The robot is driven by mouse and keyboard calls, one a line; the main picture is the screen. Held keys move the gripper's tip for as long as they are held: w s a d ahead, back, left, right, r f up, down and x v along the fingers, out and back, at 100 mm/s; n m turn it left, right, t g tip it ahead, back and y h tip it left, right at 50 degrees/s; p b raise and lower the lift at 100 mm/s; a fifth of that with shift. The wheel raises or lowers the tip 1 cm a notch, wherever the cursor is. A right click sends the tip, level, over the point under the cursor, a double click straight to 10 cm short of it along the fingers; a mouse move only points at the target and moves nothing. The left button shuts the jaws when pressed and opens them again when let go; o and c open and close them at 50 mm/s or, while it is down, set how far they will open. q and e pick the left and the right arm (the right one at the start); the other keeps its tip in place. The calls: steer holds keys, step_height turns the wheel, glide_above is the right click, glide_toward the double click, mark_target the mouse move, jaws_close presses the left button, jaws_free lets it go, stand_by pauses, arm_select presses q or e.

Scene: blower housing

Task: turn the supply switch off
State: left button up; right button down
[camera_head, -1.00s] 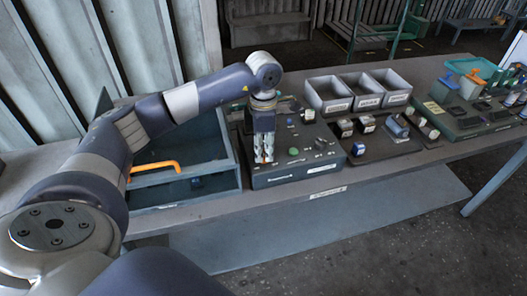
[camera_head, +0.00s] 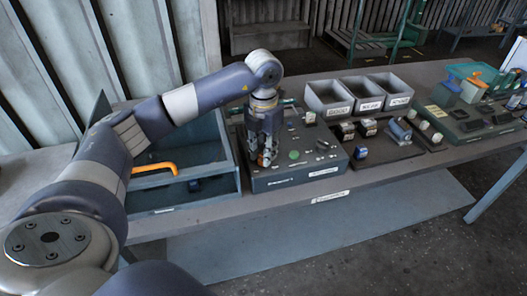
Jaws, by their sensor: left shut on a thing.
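The control box (camera_head: 300,178) is a dark box with a lighter front edge on the bench, bearing a green button (camera_head: 294,155) and several small fittings. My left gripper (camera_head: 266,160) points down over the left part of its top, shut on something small. I cannot make out what it holds; the fingers cover it. The supply switch cannot be told apart at this size and may be behind the fingers. My right gripper is not in view.
An open drawer-like tray (camera_head: 185,206) with an orange handle (camera_head: 155,169) lies left of the box. Three grey bins (camera_head: 330,112) stand behind, on the right. A dark board (camera_head: 385,158) with several small parts lies right of the box. The bench (camera_head: 400,172) has a narrow free front strip.

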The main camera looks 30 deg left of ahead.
arm_select(q)
steer(key=shift+n, duration=0.6)
steer(key=o, duration=1.1)
step_height(320, 180, up, 12)
stand_by(0.5)
